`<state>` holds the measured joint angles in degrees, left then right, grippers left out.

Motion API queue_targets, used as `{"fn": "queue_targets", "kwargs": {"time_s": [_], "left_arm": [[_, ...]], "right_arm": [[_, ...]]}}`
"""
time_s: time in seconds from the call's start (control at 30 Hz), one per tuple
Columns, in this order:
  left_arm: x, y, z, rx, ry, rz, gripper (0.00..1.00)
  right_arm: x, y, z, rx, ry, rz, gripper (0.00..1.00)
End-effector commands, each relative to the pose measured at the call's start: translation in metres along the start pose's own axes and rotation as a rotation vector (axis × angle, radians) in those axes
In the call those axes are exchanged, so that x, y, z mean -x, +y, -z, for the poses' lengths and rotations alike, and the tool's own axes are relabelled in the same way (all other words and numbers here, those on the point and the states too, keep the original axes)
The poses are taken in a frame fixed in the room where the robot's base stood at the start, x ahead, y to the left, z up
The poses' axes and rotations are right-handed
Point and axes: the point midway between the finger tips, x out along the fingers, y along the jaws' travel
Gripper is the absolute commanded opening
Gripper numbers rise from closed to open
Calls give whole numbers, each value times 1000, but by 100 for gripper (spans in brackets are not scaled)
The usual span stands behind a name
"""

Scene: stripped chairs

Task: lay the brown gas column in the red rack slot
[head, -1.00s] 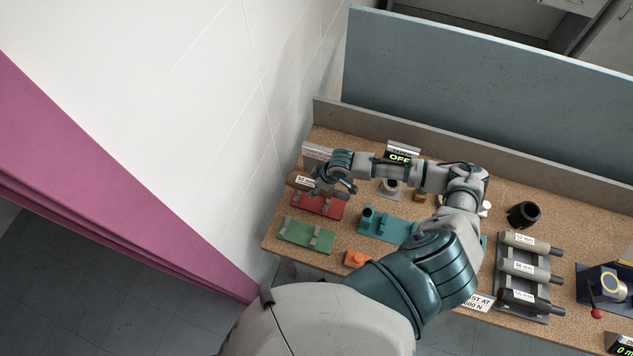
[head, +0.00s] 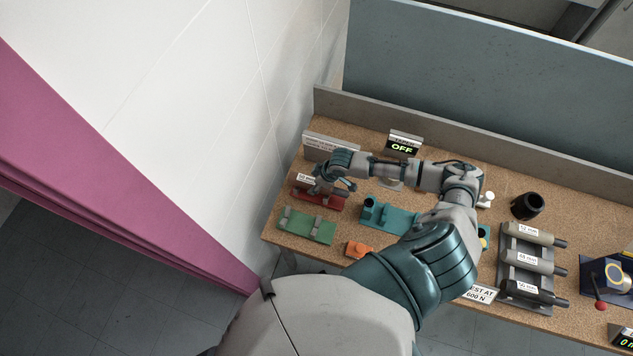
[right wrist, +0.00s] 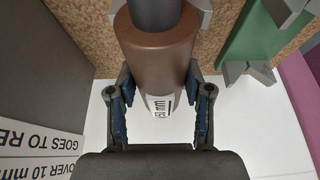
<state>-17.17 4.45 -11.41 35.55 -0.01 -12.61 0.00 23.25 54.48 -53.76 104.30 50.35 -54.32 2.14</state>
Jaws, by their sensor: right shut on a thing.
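My right gripper (head: 330,184) is shut on the brown gas column (right wrist: 160,60). The wrist view shows a finger on each side of its brown body, with a white label facing the camera and a dark rod at its far end. In the head view, the column's labelled end (head: 306,180) is over the back-left part of the red rack (head: 327,204). The gripper hides part of column and rack. I cannot tell whether the column touches the rack. My left gripper is not in view.
A green rack (head: 306,227) lies in front of the red one; a teal fixture (head: 392,215) and an orange block (head: 358,249) are to the right. A grey rack (head: 525,290) holds other columns. A white wall borders the left, and a sign (head: 332,143) stands behind.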

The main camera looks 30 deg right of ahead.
Motion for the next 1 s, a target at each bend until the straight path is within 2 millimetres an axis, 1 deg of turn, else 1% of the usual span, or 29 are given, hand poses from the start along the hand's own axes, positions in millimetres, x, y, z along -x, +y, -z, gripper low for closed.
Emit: {"fn": "queue_targets", "kwargs": {"time_s": [0.27,0.63,0.67,0.7,0.73,0.77,1.0], "left_arm": [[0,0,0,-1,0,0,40],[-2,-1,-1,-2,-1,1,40],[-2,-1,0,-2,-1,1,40],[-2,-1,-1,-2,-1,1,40],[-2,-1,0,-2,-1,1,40],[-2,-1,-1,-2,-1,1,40],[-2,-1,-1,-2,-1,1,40]], "right_arm": [[0,1,1,0,4,0,0],[-6,2,-3,0,5,1,0],[-6,2,-2,0,5,1,58],[-6,2,-2,0,5,1,68],[-6,2,-2,0,5,1,75],[-6,2,-2,0,4,1,79],[-7,0,-4,0,-2,2,79]]}}
